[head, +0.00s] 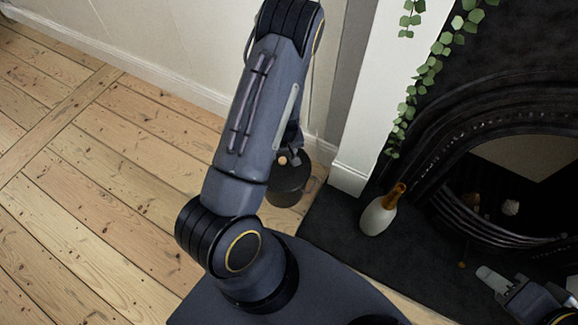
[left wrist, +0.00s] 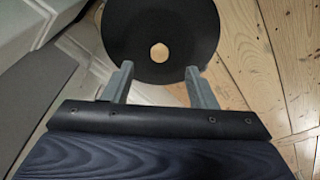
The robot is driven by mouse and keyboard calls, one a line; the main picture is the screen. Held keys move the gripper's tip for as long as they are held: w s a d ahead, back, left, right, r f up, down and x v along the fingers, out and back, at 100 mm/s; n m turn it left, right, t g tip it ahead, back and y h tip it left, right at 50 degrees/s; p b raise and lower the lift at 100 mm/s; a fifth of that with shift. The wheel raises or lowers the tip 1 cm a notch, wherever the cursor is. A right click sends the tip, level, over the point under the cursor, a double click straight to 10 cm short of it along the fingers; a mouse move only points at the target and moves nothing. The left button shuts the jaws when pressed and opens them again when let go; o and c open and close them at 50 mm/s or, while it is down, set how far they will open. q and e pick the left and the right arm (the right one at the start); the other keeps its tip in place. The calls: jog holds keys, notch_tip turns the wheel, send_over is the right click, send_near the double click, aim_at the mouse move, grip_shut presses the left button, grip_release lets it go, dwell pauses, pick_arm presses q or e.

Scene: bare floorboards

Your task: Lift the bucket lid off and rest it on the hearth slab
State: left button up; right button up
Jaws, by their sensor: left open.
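A dark bucket (head: 288,190) stands on the floorboards near the wall, left of the fireplace. Its round dark lid (head: 297,169) is on top and has a small pale wooden knob (head: 283,160). In the left wrist view the lid (left wrist: 185,30) fills the top middle, its knob (left wrist: 159,53) between the lines of the two fingers. My left gripper (left wrist: 159,69) is open at the lid's near edge; contact cannot be told. In the head view my arm partly hides it and the bucket. The dark hearth slab (head: 335,228) lies right of the bucket. My right gripper (head: 492,280) is at lower right, its jaws unclear.
A pale vase with an orange-brown neck (head: 377,216) stands on the slab. The black fireplace (head: 460,150) is behind it, with ivy (head: 432,66) hanging at its white surround. The slab left of the vase is clear. Open floorboards (head: 100,190) lie to the left.

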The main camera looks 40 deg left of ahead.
aim_at(282, 160)
pick_arm(q)
jog(key=f, duration=0.1)
jog(key=f+b, duration=0.1)
jog(key=f, duration=0.1)
jog(key=shift+w+a, duration=0.1)
jog(key=shift+a, duration=0.2)
jog(key=f+b, duration=0.1)
jog(key=w+a+f+b, duration=0.1)
jog(key=f, duration=0.3)
jog(key=shift+w+a+b, duration=0.15)
jog(key=shift+b, duration=0.25)
grip_shut()
